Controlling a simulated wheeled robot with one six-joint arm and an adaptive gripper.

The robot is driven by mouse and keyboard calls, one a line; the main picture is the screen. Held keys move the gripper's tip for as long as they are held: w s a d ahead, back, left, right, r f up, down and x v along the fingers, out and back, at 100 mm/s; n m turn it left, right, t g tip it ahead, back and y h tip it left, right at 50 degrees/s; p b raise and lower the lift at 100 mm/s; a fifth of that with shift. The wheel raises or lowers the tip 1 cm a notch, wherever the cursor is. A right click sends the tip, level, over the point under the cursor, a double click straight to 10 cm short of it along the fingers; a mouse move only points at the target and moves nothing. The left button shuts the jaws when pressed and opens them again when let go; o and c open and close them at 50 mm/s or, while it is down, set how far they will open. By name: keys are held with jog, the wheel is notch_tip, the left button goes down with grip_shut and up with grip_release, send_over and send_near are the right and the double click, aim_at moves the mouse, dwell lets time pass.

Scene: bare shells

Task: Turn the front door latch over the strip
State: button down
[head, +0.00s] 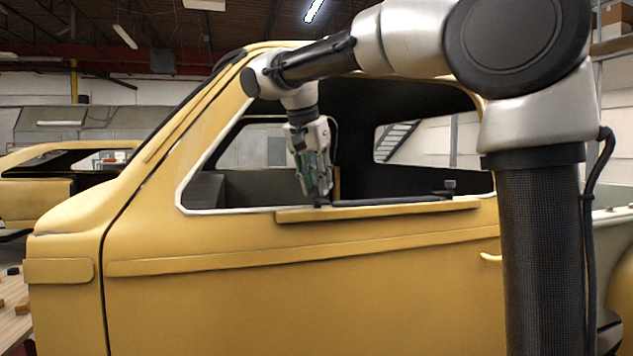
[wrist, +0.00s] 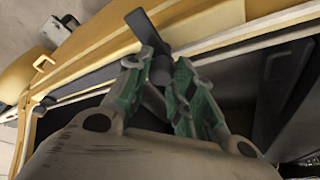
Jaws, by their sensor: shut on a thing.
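My gripper (head: 318,198) points down at the window sill of the yellow door and is shut on the front door latch. In the wrist view the gripper (wrist: 160,68) has its two green-padded fingers on either side of the dark latch (wrist: 146,30). The latch's free end sticks out past the fingertips, towards the yellow ledge; in the head view it is mostly hidden by the fingers. The dark strip (head: 390,202) lies along the sill behind the ledge. The fingers hide where latch and strip meet, so I cannot tell whether they touch.
A second dark latch (head: 449,187) stands upright near the strip's rear end. A yellow ledge (head: 380,213) runs along the door (head: 300,290) below the window. The window frame (head: 205,160) surrounds my arm's reach. Another yellow shell (head: 35,195) stands at left.

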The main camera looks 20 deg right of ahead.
jog(key=n+t+y, duration=0.1)
jog(key=n, duration=0.3)
jog(key=shift+d, duration=0.15)
jog(key=n+y, duration=0.2)
jog(key=n, duration=0.3)
jog(key=shift+d, duration=0.1)
jog(key=n+y, duration=0.2)
jog(key=n, duration=0.3)
jog(key=shift+d, duration=0.1)
jog(key=shift+n+g+y, duration=0.5)
jog(key=shift+n+y, duration=0.3)
jog(key=shift+n, duration=1.4)
jog(key=c, duration=2.2)
grip_release()
jog(key=o, duration=1)
jog(key=shift+c, duration=0.2)
